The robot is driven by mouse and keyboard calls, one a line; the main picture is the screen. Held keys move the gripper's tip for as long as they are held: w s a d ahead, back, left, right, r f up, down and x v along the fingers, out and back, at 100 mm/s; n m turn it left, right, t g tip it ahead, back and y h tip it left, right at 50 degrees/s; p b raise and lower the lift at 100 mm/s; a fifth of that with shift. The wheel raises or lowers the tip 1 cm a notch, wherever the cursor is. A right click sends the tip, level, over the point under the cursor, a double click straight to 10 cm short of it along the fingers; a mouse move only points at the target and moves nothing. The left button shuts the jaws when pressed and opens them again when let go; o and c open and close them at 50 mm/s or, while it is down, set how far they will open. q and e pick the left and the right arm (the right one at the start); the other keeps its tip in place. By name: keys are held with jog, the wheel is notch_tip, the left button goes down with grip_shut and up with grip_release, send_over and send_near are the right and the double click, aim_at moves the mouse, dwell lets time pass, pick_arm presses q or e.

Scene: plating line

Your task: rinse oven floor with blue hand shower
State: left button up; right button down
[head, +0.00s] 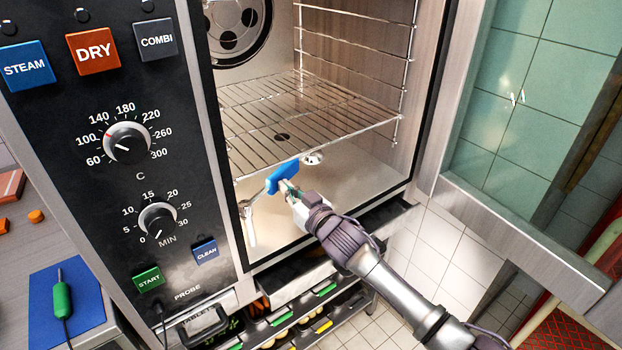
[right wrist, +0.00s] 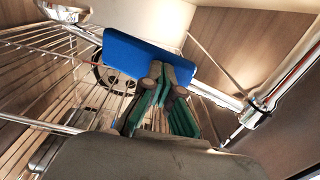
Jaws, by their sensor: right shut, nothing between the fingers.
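The blue hand shower (head: 283,176) is at the front of the open oven, over the oven floor (head: 345,185) and below the wire rack. A metal piece runs from near it down to the front left edge. My right gripper (head: 290,190) reaches in from the lower right and its tips are at the shower's blue part. In the right wrist view, the blue part (right wrist: 135,52) lies just behind the shut fingers (right wrist: 160,75) with green pads. Nothing is between the fingers; I cannot tell whether they touch it. My left gripper is out of view.
A wire rack (head: 290,120) spans the oven above the floor. The glass door (head: 530,100) stands open at right. The control panel (head: 100,190) is at left, with trays (head: 290,320) below the oven.

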jog(key=p+v, duration=0.9)
jog(key=v, duration=0.8)
jog(key=shift+p, duration=0.3)
dwell(0.3)
